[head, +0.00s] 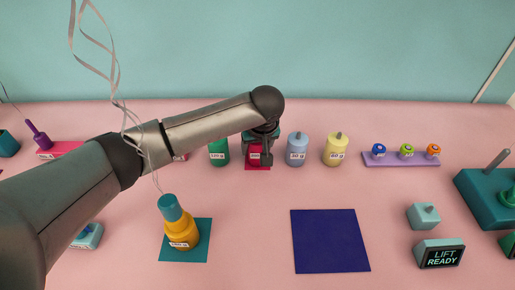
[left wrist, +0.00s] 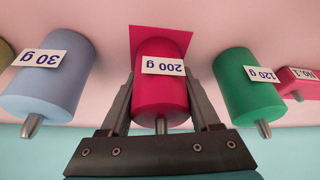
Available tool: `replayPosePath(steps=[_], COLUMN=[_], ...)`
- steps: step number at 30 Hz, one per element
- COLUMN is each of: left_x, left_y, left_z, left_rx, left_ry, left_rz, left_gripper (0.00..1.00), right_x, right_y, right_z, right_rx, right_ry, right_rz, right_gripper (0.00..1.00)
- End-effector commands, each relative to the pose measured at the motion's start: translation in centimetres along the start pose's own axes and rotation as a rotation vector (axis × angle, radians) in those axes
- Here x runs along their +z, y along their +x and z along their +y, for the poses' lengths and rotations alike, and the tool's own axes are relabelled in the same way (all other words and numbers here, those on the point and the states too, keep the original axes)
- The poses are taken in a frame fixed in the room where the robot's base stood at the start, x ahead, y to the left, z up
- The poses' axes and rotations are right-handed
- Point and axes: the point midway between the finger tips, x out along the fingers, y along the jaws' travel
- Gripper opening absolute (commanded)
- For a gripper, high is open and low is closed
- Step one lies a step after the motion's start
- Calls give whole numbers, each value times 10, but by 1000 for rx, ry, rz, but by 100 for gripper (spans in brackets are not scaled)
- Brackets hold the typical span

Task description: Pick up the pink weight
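The pink weight (left wrist: 160,92), labelled 200 g, stands on a dark pink square mat (left wrist: 145,38). My left gripper (left wrist: 162,88) reaches over it from above, with one finger on each side. The fingers lie very close to its sides; I cannot tell whether they touch it. In the head view the gripper hides most of the weight, and its label (head: 254,155) shows at the left. My right gripper is not in view.
A green weight (head: 219,152) stands left of the pink one, a blue weight (head: 297,150) and a yellow weight (head: 337,150) right. The dark blue mat (head: 330,241) is bare.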

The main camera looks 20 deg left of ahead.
Motion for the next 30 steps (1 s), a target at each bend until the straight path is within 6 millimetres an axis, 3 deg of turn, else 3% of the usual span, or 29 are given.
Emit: replayPosePath(steps=[2,15,25,30], left_x=[0,0,-1,-11], left_y=[0,0,-3,-24], left_z=[0,0,0,1], left_rx=[0,-1,1,3], left_ry=[0,0,0,-1], left_rz=[0,-1,1,2], left_gripper=[50,1,0,0], right_x=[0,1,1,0], right_y=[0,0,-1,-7], right_z=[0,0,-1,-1], right_rx=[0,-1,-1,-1], right_ry=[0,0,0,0], right_rz=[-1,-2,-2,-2], right_gripper=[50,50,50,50])
